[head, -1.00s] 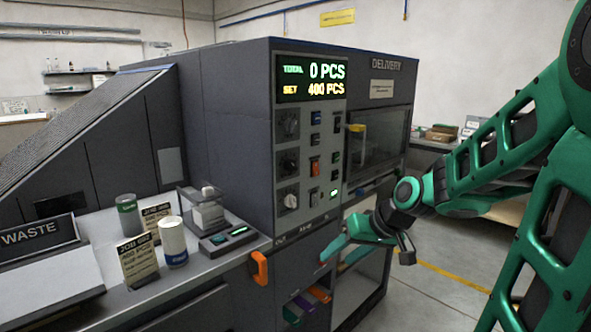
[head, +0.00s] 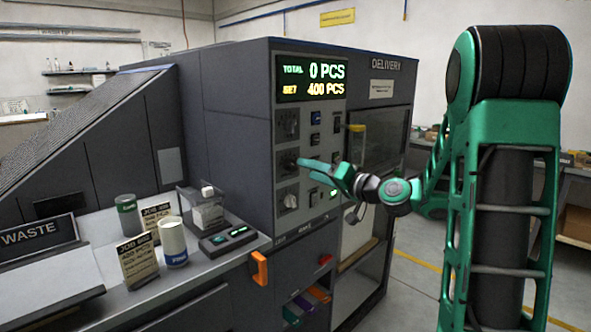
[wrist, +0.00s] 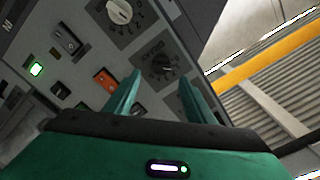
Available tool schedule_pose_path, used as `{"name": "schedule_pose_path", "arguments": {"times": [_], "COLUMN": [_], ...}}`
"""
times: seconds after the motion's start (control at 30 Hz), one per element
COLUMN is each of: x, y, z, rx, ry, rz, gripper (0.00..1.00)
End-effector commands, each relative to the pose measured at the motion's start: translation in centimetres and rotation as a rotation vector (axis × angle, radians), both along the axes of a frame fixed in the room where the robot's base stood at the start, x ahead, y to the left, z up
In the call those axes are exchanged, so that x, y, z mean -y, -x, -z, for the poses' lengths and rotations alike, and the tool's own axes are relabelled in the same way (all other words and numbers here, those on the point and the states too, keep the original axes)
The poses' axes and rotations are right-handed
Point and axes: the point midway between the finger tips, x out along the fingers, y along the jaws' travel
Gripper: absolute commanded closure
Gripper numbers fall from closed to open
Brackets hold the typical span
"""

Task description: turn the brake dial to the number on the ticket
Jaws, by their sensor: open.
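The control panel carries a column of dials: a dark one (head: 288,125) at the top, a dark middle dial (head: 287,162), and one with a white knob (head: 288,199) below. My gripper (head: 312,168) is open and empty in front of the panel, at the middle dial's height. In the wrist view the middle dial (wrist: 160,63) lies ahead between the fingertips; contact is not visible. Job tickets stand on the counter, a front one (head: 138,262) and a rear one (head: 155,212); their small print is unreadable.
The display (head: 312,79) reads total 0 and set 400 PCS. An orange switch (wrist: 105,80) and other buttons sit beside the dials. Floor at right is open.

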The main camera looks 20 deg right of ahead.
Motion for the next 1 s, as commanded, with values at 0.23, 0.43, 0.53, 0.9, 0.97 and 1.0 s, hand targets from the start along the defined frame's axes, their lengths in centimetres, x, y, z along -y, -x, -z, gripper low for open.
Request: {"name": "schedule_pose_path", "arguments": {"times": [0.23, 0.43, 0.53, 0.9, 0.97, 1.0], "x": [-1.6, -2.1, -2.2, -2.2, -2.2, -2.2], "y": [-3.9, -5.6, -5.9, -5.9, -5.9, -5.9], "z": [0.0, 0.0, 0.0, 0.0, 0.0, 0.0], "rx": [0.001, 0.0, 0.001, 0.0, 0.0, 0.0], "ry": [0.0, 0.0, 0.0, 0.0, 0.0, 0.0], "rz": [-0.004, -0.001, -0.001, 0.0, 0.0, 0.0], "gripper": [0.51, 0.51, 0.51, 0.77, 0.91, 0.91]}}
